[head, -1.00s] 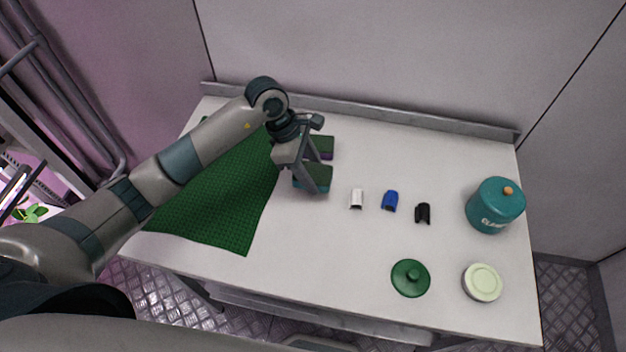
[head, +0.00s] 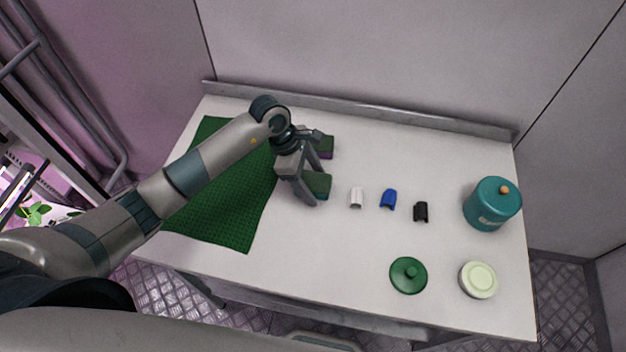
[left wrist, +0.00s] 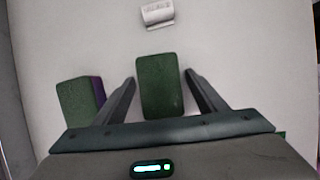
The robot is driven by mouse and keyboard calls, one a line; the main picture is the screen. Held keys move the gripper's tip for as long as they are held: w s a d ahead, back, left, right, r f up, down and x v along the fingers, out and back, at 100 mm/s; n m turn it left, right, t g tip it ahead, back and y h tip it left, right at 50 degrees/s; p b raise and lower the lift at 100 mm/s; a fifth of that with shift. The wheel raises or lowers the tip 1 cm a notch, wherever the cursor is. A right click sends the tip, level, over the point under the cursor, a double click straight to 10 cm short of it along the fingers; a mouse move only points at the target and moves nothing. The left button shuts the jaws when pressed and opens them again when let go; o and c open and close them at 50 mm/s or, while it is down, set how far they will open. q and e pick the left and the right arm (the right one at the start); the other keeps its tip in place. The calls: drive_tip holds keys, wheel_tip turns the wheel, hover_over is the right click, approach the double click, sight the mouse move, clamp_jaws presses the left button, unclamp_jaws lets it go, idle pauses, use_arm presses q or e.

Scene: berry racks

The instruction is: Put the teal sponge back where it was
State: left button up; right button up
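The teal sponge (head: 318,184) has a dark green top and a teal side. It lies on the white table just right of the green mat (head: 228,190). In the left wrist view the teal sponge (left wrist: 160,86) shows its green top between my fingers, with a gap on both sides. My left gripper (head: 312,180) is open and empty beside it; in the left wrist view the gripper (left wrist: 162,85) has its fingers spread. Its fingers partly hide the sponge in the head view. My right gripper is not in view.
A green-topped purple sponge (head: 326,150) lies just behind, also in the left wrist view (left wrist: 80,102). White (head: 356,198), blue (head: 388,199) and black (head: 421,212) clips stand to the right. Further right are a teal canister (head: 490,207), a green lid (head: 408,276) and a pale round container (head: 478,281).

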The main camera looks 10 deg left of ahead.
use_arm(q)
drive_tip(key=shift+r, duration=0.1)
drive_tip(key=shift+r+p, duration=0.15)
drive_tip(key=shift+p, duration=0.15)
drive_tip(key=shift+a+r+b, duration=0.2)
drive_tip(key=shift+b, duration=0.2)
drive_tip(key=b+v, duration=0.4)
drive_tip(key=v, duration=0.6)
drive_tip(key=shift+a, duration=0.1)
drive_tip(key=shift+a+r, duration=0.15)
drive_tip(key=shift+r, duration=0.45)
